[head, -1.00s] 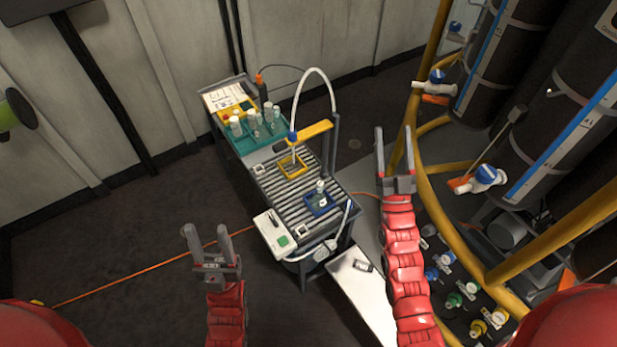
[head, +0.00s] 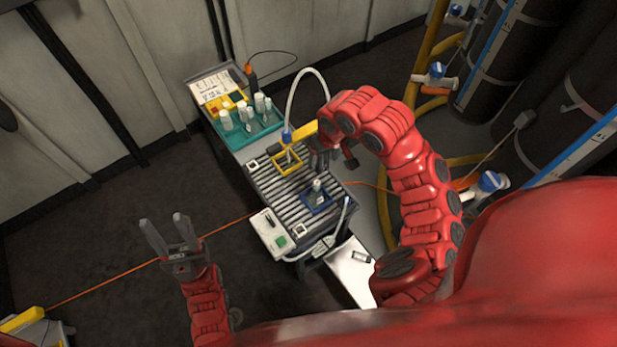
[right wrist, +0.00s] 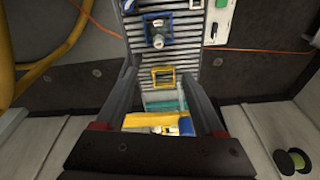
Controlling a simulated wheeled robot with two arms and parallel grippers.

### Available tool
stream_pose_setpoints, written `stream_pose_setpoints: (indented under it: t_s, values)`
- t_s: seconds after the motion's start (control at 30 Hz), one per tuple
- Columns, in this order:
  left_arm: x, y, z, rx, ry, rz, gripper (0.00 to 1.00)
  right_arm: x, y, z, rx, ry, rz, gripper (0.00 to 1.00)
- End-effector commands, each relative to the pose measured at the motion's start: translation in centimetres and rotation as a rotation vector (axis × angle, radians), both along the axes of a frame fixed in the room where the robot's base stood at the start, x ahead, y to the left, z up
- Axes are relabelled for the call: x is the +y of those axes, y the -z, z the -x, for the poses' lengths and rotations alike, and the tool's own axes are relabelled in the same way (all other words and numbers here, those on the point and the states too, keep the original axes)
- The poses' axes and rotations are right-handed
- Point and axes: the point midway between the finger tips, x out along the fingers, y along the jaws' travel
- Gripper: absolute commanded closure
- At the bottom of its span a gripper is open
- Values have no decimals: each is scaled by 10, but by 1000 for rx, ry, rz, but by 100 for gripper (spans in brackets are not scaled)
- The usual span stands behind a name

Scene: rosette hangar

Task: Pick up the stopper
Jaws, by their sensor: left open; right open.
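A small bottle (head: 317,193) stands in a blue square frame (head: 306,207) on the ribbed cart top. A grey piece on its top looks like the stopper (head: 317,184), but it is too small to be sure. The bottle also shows from above in the right wrist view (right wrist: 157,34). My right gripper (head: 335,160) is partly hidden by its own arm, over the cart behind the bottle. In the right wrist view its jaws (right wrist: 158,72) are apart and empty, with the bottle beyond the tips. My left gripper (head: 164,219) is open and empty over the floor, left of the cart.
A yellow square frame (head: 276,166) lies under a hose end with a blue collar (head: 287,137). A teal rack (head: 237,135) with several bottles stands at the cart's far end. A white box with a green button (head: 271,234) is at the near left. Dark cylinders (head: 510,55) stand right.

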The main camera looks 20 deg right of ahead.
Motion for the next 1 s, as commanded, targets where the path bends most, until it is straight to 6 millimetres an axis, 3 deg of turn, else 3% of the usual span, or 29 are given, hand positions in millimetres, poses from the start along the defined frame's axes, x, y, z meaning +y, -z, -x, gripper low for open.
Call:
stream_pose_setpoints:
  t_s: [0.17, 0.43, 0.57, 1.0]
  values:
    - [0, 5, 0, 0, 0, 0, 50, -5, 12, 9, 45, -3, 29, 30]
    - [0, 30, 0, 0, 0, 0, 50, -3, 79, 0, 47, 0, 25, 30]
    - [0, 31, 0, 0, 0, 0, 50, -2, 102, -5, 45, -2, 29, 30]
    - [0, 15, 0, 0, 0, 0, 50, 0, 128, -14, 44, -2, 29, 30]
